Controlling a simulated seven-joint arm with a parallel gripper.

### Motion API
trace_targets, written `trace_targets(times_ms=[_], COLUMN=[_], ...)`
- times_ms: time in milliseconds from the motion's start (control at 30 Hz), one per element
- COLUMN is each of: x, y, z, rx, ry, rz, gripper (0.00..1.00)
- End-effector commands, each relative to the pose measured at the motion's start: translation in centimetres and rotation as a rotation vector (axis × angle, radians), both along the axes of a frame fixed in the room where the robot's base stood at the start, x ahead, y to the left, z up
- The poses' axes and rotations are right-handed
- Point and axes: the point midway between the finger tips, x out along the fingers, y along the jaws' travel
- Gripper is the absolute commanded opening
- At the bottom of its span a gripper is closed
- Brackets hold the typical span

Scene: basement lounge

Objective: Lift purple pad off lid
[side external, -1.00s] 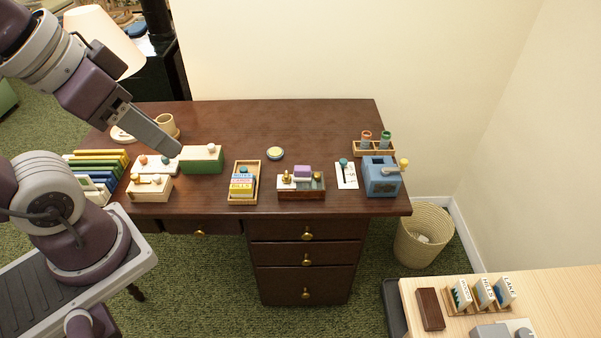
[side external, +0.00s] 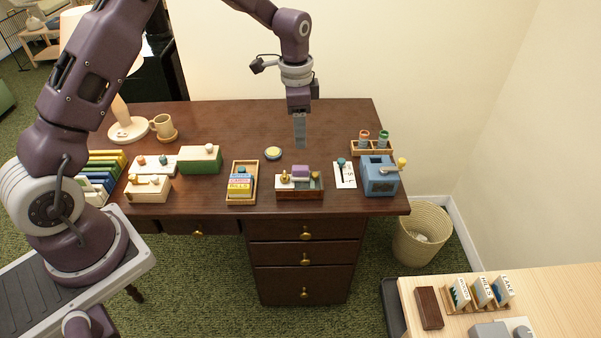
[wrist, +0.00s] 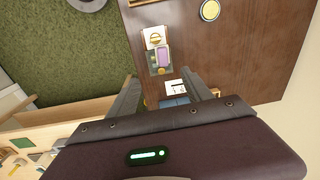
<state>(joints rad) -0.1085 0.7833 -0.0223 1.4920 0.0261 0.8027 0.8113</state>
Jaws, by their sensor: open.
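The purple pad (side external: 300,170) sits on a small brown box (side external: 301,194) near the front of the dark desk. A white piece (side external: 284,182) with a gold knob lies left of the pad. The lid under the pad is hard to make out. In the wrist view the purple pad (wrist: 164,56) lies beside the white piece (wrist: 155,36). My gripper (side external: 300,146) points down above the desk, behind and above the pad as seen from the side. In the wrist view my gripper (wrist: 160,76) has its fingers apart with nothing between them.
A tray of labelled blocks (side external: 242,183) stands left of the box. A white card (side external: 345,175) and a blue device (side external: 381,176) with a crank stand right. A round yellow-topped disc (side external: 273,153) lies behind. The desk's back middle is clear.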

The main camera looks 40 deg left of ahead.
Motion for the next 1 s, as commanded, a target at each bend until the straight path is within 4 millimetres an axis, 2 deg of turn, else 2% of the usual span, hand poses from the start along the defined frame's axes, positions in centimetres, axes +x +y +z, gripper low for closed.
trace_targets(times_ms=[33,133,600,867,1000], x=[0.7,1.4,1.3,1.4,1.4], y=[0.3,0.7,0.9,0.9,0.9], z=[-3.0,-6.5,-14.3,-14.8,-14.8], rx=[-0.002,-0.005,-0.006,-0.006,-0.006], ry=[0.028,0.055,0.066,0.063,0.063], rz=[-0.033,-0.085,-0.104,-0.104,-0.103], gripper=[0.58,0.58,0.58,0.58,0.33])
